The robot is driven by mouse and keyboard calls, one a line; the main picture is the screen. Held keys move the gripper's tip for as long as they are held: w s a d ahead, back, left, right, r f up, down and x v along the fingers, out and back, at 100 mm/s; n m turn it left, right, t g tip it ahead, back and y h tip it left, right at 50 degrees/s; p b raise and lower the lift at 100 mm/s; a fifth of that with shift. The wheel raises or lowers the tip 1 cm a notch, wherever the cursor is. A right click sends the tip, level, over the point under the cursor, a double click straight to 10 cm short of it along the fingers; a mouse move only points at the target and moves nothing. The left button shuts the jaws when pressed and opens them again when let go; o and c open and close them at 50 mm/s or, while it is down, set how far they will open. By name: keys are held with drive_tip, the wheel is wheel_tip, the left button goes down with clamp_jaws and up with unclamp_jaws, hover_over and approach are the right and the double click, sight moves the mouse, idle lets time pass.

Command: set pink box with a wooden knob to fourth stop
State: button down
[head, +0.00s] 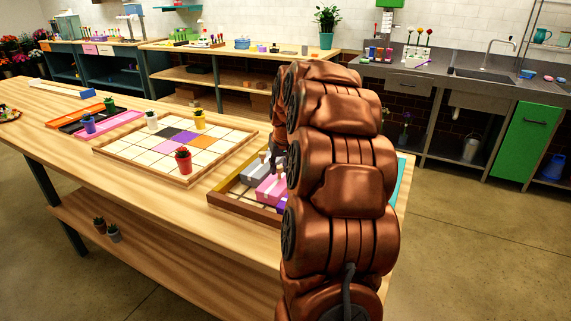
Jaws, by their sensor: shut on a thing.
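The pink box (268,189) sits in a wooden tray (229,205) near the front right of the long table. Its wooden knob cannot be made out behind my gripper and arm. My gripper (276,171), dark and small in this view, points down at the top of the pink box and is shut on what appears to be its knob. My copper-coloured arm covers the right side of the box and tray. The stop at which the knob stands cannot be read from here.
A grey box (253,171) with an upright knob stands close behind the pink box, and a purple piece (284,200) lies beside it. To the left is a tiled board (128,153) with a red pot (183,164), a yellow pot (199,124) and a white pot (152,125).

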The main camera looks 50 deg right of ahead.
sight(273, 188)
drive_tip(key=shift+s+a+b, duration=0.25)
drive_tip(key=shift+a, duration=0.75)
drive_tip(key=shift+s+a+b, duration=0.2)
drive_tip(key=shift+s+a, duration=0.05)
drive_tip(key=shift+a, duration=0.75)
drive_tip(key=c, duration=1)
unclamp_jaws()
drive_tip(key=shift+a, duration=0.1)
drive_tip(key=shift+o, duration=0.2)
drive_tip(key=shift+s, duration=0.1)
drive_tip(key=shift+s+r, duration=0.1)
drive_tip(key=shift+r, duration=0.4)
drive_tip(key=v, duration=1.1)
drive_tip(key=shift+s+a, duration=0.1)
